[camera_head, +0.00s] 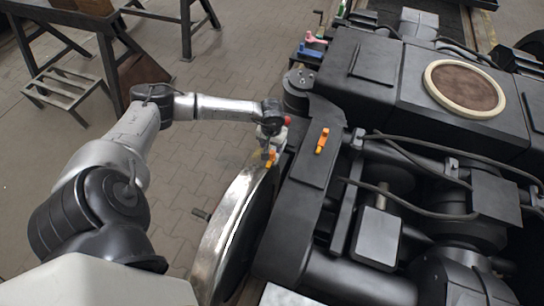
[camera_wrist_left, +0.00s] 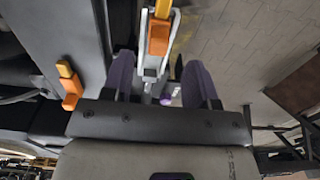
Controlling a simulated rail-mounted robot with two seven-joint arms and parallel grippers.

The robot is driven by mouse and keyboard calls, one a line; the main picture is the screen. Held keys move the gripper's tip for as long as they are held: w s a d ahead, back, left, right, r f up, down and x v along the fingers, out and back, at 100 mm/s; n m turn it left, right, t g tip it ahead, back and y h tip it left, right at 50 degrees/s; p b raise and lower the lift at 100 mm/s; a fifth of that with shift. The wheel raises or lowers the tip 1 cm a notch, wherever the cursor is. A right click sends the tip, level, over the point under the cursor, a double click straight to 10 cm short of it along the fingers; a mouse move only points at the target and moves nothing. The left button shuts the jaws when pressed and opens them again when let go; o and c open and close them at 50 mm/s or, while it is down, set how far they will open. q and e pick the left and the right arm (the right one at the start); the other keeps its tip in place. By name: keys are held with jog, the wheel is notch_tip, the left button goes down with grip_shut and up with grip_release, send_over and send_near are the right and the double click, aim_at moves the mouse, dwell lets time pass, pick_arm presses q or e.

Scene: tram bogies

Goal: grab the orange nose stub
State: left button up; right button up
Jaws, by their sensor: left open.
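An orange stub (camera_head: 271,157) with a yellow part sits by the upper rim of the silver wheel in the head view, right below my left gripper (camera_head: 268,142). In the left wrist view this orange stub (camera_wrist_left: 158,38) is on a pale metal bracket, just beyond and between the purple fingers of my left gripper (camera_wrist_left: 158,68). The fingers are open and apart on either side; I see no grip on it. A second orange and yellow piece (camera_head: 322,140) stands on the black bogie frame; it also shows left of the fingers in the wrist view (camera_wrist_left: 70,88). My right gripper is not in view.
The silver wheel (camera_head: 228,228) stands against the black bogie frame (camera_head: 312,185). Cables and dark housings fill the right side. Pink and blue tools (camera_head: 310,45) lie at the back. A dark metal stand (camera_head: 70,90) is at the left. The paved floor between is clear.

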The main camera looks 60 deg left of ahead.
aim_at(272, 152)
pick_arm(q)
notch_tip(272, 152, down, 5)
jog(key=shift+d+f+b, duration=0.1)
jog(key=shift+b, duration=0.75)
jog(key=shift+c, duration=0.7)
grip_shut()
